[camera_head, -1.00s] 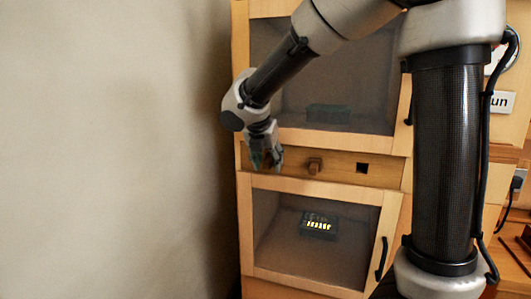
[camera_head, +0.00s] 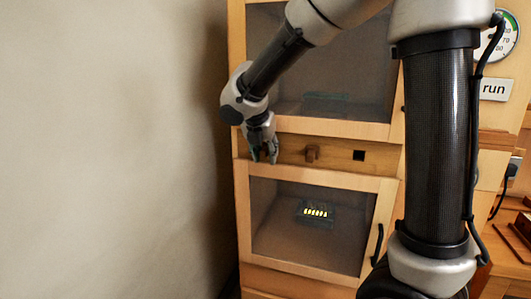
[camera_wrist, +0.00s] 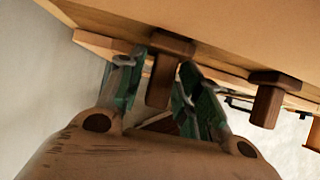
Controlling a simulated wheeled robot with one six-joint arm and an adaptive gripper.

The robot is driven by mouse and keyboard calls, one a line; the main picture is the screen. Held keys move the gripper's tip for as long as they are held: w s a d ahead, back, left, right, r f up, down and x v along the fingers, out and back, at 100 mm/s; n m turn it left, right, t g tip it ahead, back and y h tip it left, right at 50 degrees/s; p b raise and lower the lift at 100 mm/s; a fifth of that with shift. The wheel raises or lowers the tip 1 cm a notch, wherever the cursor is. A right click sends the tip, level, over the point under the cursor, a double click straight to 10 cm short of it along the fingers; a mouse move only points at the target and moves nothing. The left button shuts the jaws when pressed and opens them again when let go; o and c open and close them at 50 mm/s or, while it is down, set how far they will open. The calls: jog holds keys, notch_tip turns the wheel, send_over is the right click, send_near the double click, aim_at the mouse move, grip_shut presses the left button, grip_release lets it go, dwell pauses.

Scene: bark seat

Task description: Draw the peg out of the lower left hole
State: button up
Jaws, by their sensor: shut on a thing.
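In the wrist view, a dark brown wooden peg (camera_wrist: 160,78) with a wider collar stands out from the light wood panel (camera_wrist: 225,62). Its collar appears to be against the panel. My gripper (camera_wrist: 163,85) is shut on its shaft, with one green finger on each side. In the head view, my gripper (camera_head: 265,157) is at the left end of the wooden strip (camera_head: 338,154) between two glazed doors, and it hides the held peg. A second peg (camera_head: 312,153) sits to its right, also in the wrist view (camera_wrist: 267,102).
The upper glazed door (camera_head: 340,60) and lower glazed door (camera_head: 310,225) border the strip. The lower door has a black handle (camera_head: 377,245). A plain wall (camera_head: 110,150) is close on the left. A gauge (camera_head: 503,40) and a "run" sign (camera_head: 494,89) are at right.

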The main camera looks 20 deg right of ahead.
jog(key=s+a, duration=0.6)
jog(key=s, duration=0.2)
dwell(1.2)
jog(key=shift+s, duration=0.15)
